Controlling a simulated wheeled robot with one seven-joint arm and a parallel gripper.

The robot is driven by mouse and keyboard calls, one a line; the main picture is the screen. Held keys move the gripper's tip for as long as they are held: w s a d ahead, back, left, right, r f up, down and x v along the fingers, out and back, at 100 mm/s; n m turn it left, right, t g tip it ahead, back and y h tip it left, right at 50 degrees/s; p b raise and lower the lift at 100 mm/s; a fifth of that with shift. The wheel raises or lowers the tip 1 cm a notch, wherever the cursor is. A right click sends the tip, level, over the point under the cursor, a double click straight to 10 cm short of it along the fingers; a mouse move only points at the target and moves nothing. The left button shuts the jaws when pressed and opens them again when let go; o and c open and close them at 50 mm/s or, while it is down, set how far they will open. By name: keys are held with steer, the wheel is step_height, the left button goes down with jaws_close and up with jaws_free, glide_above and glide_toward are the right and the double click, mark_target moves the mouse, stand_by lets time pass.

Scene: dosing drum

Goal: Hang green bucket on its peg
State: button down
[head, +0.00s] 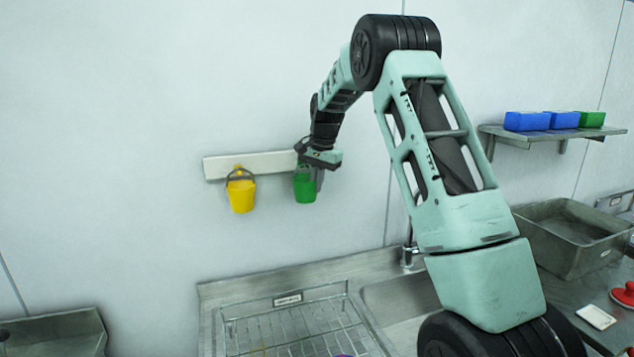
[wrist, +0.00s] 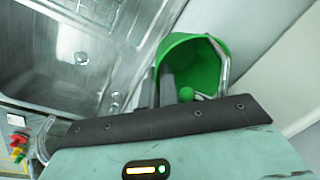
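The green bucket (head: 305,187) hangs upright against the wall by the right end of the white rail (head: 225,168). My gripper (head: 320,175) is right at the bucket's top and points down. In the wrist view the green bucket (wrist: 205,65) shows its open mouth, with its grey handle (wrist: 224,72) on the right. A small green knob (wrist: 205,97) shows before the bucket's mouth. My gripper hides the rail's right end and part of the handle, so I cannot tell what bears the handle.
A yellow bucket (head: 241,194) hangs on a yellow peg left of the green one. Below are a wire rack (head: 290,325) and sink. A shelf (head: 550,133) with blue and green boxes is at right. The wall left of the rail is clear.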

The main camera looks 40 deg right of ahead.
stand_by(0.3)
steer(key=c, duration=1.6)
jaws_free()
steer(key=s+r+b, duration=0.1)
steer(key=r, duration=0.4)
steer(key=r+b, duration=0.1)
steer(key=r, duration=0.5)
steer(key=s+r+b, duration=0.1)
steer(key=r, duration=0.5)
steer(key=shift+s+d+r, duration=0.1)
steer(key=shift+s+d, duration=0.2)
steer(key=shift+d, duration=0.1)
